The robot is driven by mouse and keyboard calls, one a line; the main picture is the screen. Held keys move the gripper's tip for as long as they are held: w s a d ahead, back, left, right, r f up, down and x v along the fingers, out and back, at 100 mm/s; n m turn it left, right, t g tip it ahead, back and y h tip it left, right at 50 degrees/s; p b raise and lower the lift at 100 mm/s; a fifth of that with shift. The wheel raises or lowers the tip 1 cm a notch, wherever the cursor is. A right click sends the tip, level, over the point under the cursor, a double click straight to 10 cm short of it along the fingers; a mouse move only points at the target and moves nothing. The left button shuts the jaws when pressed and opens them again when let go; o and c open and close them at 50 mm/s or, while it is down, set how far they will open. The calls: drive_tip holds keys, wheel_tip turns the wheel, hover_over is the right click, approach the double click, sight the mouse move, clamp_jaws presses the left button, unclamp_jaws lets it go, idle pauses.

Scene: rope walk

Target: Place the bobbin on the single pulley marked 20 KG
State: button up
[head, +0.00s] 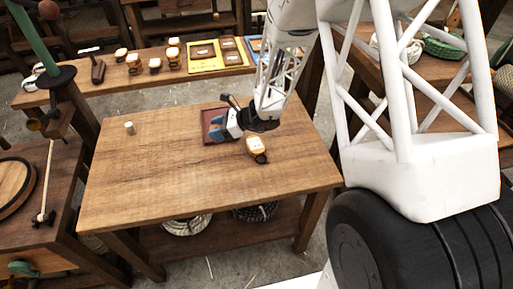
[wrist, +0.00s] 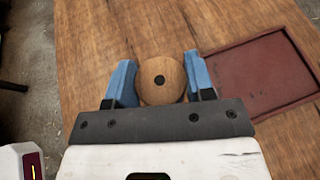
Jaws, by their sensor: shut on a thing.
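My gripper (wrist: 162,82) is shut on a round wooden piece with a dark centre hole, which looks like the bobbin (wrist: 175,91) seen end-on. In the wrist view the blue fingers sit on either side of it. In the head view my gripper (head: 226,118) is over the table beside the red tray, and the bobbin is mostly hidden. A wooden pulley (head: 256,146) with a white label and a dark end lies on the table just to the right of my gripper. Its label is too small to read.
The red tray (wrist: 222,72) looks empty in the wrist view. A small pale cylinder (head: 130,128) stands at the table's left. Several labelled blocks and a yellow board (head: 204,68) are on the back bench.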

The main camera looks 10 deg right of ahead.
drive_tip(key=s+d+m+t, duration=0.1)
drive_tip(key=s+d, duration=0.6)
drive_tip(key=s, duration=0.3)
drive_tip(key=s+d+r, duration=0.1)
drive_tip(key=s+d, duration=0.6)
drive_tip(key=s, duration=0.3)
drive_tip(key=shift+r+m+t+h, duration=0.25)
drive_tip(key=shift+m+t+h, duration=0.05)
drive_tip(key=shift+m+t, duration=0.1)
hover_over(257, 147)
drive_tip(key=shift+s+f, duration=0.1)
drive_tip(key=shift+f, duration=0.65)
drive_tip(key=shift+f, duration=0.15)
drive_tip(key=shift+f, duration=1.6)
drive_tip(key=shift+f, duration=0.2)
